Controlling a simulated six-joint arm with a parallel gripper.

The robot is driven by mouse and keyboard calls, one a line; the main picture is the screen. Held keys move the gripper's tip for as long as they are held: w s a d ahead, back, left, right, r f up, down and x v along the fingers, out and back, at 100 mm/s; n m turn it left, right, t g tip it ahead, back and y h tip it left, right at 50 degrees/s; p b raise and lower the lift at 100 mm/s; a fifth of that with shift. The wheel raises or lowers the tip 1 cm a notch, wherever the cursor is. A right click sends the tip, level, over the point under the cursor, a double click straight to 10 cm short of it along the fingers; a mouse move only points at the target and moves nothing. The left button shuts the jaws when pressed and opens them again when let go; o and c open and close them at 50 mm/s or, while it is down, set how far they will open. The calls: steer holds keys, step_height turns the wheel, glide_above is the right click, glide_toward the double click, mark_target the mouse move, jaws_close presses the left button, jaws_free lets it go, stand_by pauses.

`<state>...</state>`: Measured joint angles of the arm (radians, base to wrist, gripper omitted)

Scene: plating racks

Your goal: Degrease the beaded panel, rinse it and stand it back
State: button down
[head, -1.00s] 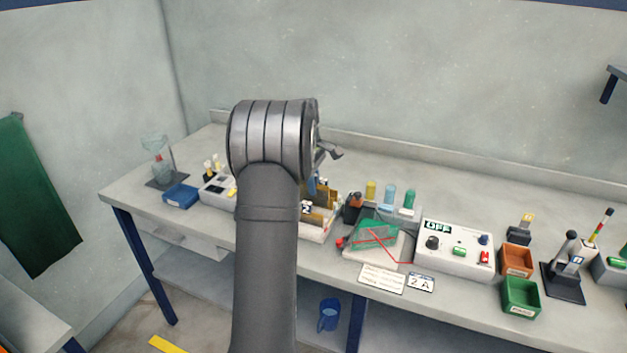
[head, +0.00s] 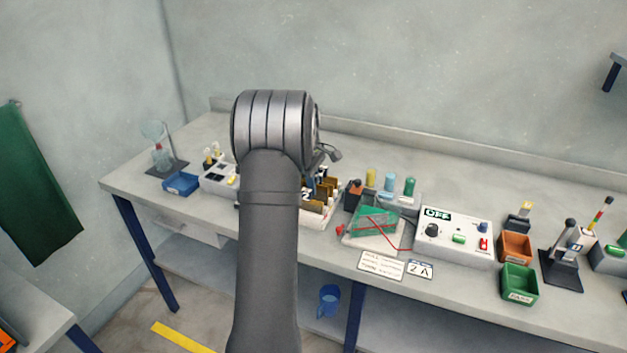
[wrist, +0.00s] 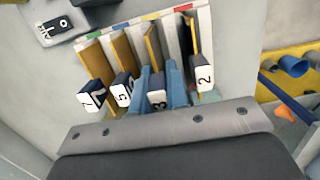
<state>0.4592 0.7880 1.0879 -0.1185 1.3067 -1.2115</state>
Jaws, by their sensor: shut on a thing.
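My gripper (wrist: 160,88) has two blue fingers, shut on the panel tagged 3 (wrist: 157,98), one finger on each side of its tag. The panel is upright among others in a pale rack (wrist: 203,30). Beside it stand brown-gold panels tagged 7 (wrist: 91,99), 5 (wrist: 121,88) and 2 (wrist: 204,78). In the head view the rack (head: 318,221) and some panels show just right of my arm, which hides the rest. Most of the held panel's face is hidden, so I cannot tell whether it is beaded.
Right of the rack are a green mesh piece with a red lead (head: 374,222), several coloured bottles (head: 390,181) and a control box reading OFF (head: 452,240). Orange (head: 516,247) and green bins (head: 519,284) stand farther right. A blue tray (head: 181,184) is at the left.

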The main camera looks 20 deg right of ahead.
steer(key=shift+f, duration=0.9)
steer(key=shift+f, duration=0.1)
steer(key=c, duration=1.3)
jaws_free()
steer(key=r, duration=0.5)
steer(key=w+a+r, duration=0.1)
steer(key=r, duration=1.1)
steer(key=shift+w+a+r, duration=0.15)
steer(key=shift+w+a, duration=0.1)
steer(key=f, duration=0.5)
steer(key=s+d+f, duration=0.1)
steer(key=f, duration=1.1)
steer(key=shift+s+d+f, duration=0.1)
steer(key=shift+s+d, duration=0.15)
steer(key=shift+r, duration=0.2)
